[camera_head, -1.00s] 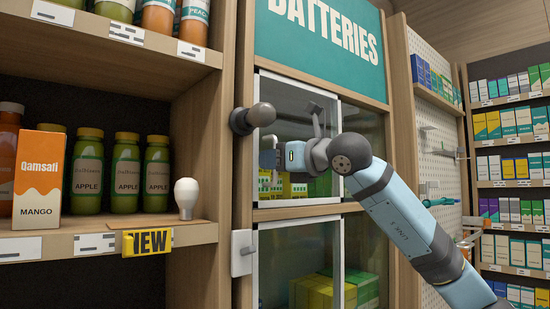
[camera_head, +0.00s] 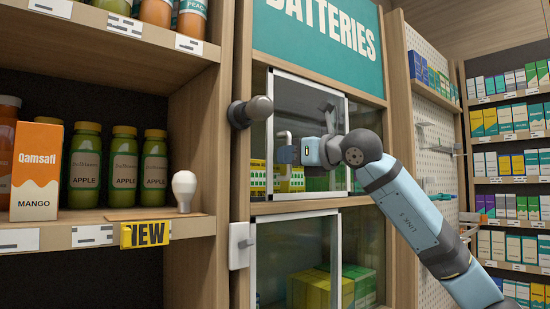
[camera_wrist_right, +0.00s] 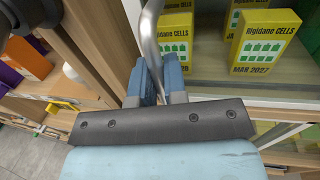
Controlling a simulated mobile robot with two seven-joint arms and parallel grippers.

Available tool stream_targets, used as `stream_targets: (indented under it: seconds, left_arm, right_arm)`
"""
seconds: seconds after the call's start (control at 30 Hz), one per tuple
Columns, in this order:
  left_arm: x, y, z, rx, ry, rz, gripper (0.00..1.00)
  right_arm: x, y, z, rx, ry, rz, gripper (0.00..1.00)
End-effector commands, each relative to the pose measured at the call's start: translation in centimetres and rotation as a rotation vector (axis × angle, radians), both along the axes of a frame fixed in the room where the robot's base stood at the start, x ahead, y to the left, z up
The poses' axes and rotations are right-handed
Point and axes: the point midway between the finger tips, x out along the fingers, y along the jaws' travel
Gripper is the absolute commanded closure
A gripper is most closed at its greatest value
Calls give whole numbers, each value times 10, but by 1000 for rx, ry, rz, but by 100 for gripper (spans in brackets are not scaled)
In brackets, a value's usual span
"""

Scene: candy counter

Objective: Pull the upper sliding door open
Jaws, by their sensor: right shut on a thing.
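The upper sliding door (camera_head: 300,95) is a glass panel in a pale frame, under the BATTERIES sign. It stands to the right of the cabinet's left post, with a gap at its left edge. Its grey bar handle (camera_head: 284,137) is on the left side of the panel. My right gripper (camera_head: 288,154) is shut on this handle, its arm coming in from the right. In the right wrist view the metal handle (camera_wrist_right: 150,38) runs down between the blue fingers (camera_wrist_right: 160,82). My left gripper is not in view.
Yellow battery boxes (camera_wrist_right: 258,42) stand behind the door. A shelf with bottles (camera_head: 120,165) is at the left.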

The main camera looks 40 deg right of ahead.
Motion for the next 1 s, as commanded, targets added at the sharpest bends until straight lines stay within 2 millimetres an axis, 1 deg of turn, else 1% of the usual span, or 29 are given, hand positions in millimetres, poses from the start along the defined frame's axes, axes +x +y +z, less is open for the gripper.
stream_targets:
  seconds: [0.03, 0.17, 0.2, 0.4, 0.5, 0.6, 0.73, 0.83, 1.0]
  left_arm:
    - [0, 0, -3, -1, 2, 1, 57]
    - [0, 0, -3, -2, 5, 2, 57]
    - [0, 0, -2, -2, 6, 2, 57]
    - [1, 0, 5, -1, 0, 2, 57]
    - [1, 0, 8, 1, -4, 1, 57]
    - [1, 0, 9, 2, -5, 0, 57]
    - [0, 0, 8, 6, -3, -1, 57]
    - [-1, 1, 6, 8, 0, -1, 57]
    - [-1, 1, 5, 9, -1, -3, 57]
  right_arm:
    - [1, -17, -1, 5, 0, -7, 100]
    - [4, -56, 0, 5, 0, -7, 100]
    - [5, -68, 1, 6, 1, -8, 100]
    - [9, -121, 3, 5, -2, -7, 100]
    - [11, -141, 3, 4, -1, -6, 100]
    - [12, -157, 3, 4, -2, -4, 100]
    - [13, -169, 2, 2, -3, -3, 100]
    - [13, -174, 2, 2, -3, -3, 100]
    - [13, -175, 2, 1, -4, -2, 100]
